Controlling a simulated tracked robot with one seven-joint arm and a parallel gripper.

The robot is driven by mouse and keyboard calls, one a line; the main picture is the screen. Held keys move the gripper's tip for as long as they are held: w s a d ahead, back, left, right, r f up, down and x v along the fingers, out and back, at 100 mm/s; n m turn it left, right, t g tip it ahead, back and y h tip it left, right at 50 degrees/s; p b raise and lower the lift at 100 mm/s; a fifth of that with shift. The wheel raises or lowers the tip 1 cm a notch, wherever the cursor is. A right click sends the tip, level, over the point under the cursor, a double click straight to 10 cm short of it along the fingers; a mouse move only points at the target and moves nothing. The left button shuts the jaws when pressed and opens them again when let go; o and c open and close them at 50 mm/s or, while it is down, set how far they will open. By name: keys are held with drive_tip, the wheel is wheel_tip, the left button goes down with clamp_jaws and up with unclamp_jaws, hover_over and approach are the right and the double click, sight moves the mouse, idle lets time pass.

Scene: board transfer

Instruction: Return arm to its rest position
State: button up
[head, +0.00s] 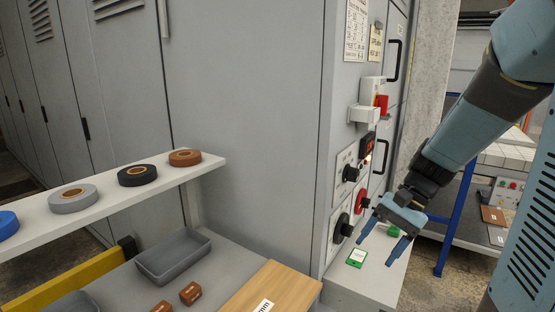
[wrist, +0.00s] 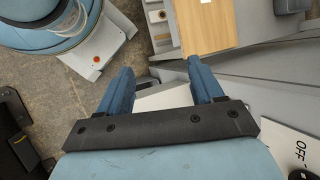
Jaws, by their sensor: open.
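My gripper (head: 410,245) is open and empty, with its two blue fingers apart, in front of the grey cabinet's control side at the right of the head view. In the wrist view my gripper (wrist: 158,82) points down, with nothing between its fingers but a pale surface below. A small green-edged card (head: 357,257) lies on the pale ledge left of the fingers in the head view. Control knobs, among them a black one (head: 342,228) and a red one (head: 361,201), are on the cabinet face left of the gripper.
A shelf (head: 120,199) holds several tape rolls. Below it are a grey tray (head: 173,257), brown blocks (head: 190,293) and a wooden board (head: 262,290), which also shows in the wrist view (wrist: 208,25). A blue post (head: 458,215) stands right of the gripper. Bare floor (head: 425,285) lies below.

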drive_tip(key=s+d+r+n+t+h, duration=0.1)
drive_tip(key=s+r+n+t+h, duration=0.5)
drive_tip(key=r, duration=0.6)
drive_tip(key=shift+s+d+r+n+t, duration=0.3)
drive_tip(key=shift+s+n+t, duration=0.1)
drive_tip(key=shift+s+t, duration=0.4)
drive_tip(key=shift+f, duration=0.1)
